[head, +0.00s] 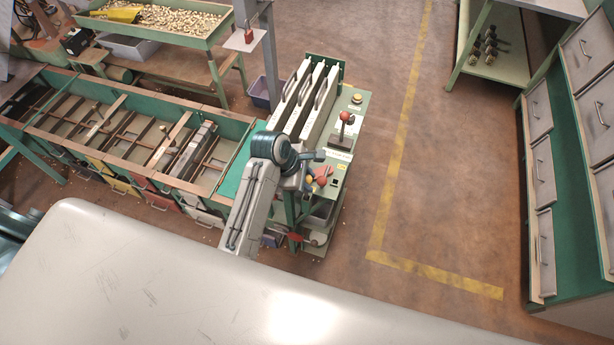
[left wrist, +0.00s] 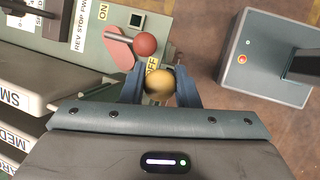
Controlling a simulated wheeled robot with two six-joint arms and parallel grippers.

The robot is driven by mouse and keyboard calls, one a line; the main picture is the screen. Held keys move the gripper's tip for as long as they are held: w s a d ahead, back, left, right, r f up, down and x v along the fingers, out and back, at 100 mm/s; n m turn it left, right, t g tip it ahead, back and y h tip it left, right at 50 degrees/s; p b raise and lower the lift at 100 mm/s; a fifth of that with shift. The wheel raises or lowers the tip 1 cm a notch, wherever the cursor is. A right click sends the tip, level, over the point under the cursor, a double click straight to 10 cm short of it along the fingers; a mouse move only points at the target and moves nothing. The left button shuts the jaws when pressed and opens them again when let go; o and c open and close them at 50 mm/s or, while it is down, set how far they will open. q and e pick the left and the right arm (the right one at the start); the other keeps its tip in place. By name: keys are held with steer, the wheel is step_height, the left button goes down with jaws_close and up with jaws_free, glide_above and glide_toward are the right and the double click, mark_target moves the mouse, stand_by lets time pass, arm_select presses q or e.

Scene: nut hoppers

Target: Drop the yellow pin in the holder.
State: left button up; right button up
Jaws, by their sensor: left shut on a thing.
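The yellow pin (left wrist: 159,84) shows as a round yellow knob between the two fingers of my left gripper (left wrist: 160,90) in the left wrist view. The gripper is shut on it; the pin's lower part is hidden. In the head view my left gripper (head: 311,180) is at the near end of the green control panel (head: 341,168), with a bit of yellow at its fingers. I cannot make out the holder's opening. My right gripper is not in view.
A red ball knob (left wrist: 145,44) is just beyond the fingers, near the ON and OFF labels. A red-topped lever (head: 345,117) and a yellow button (head: 357,98) stand farther up the panel. White hoppers (head: 305,98) are left of it. Open floor (head: 440,170) lies right.

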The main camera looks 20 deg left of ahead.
arm_select(q)
steer(key=shift+f+b, duration=0.55)
steer(key=shift+f, duration=1.8)
steer(key=o, duration=1.1)
steer(key=shift+r, duration=0.1)
steer(key=b+v, duration=0.2)
steer(key=v, duration=0.8)
steer(key=shift+s+a+r, duration=0.15)
steer(key=shift+a+r, duration=0.05)
steer(key=shift+r, duration=0.1)
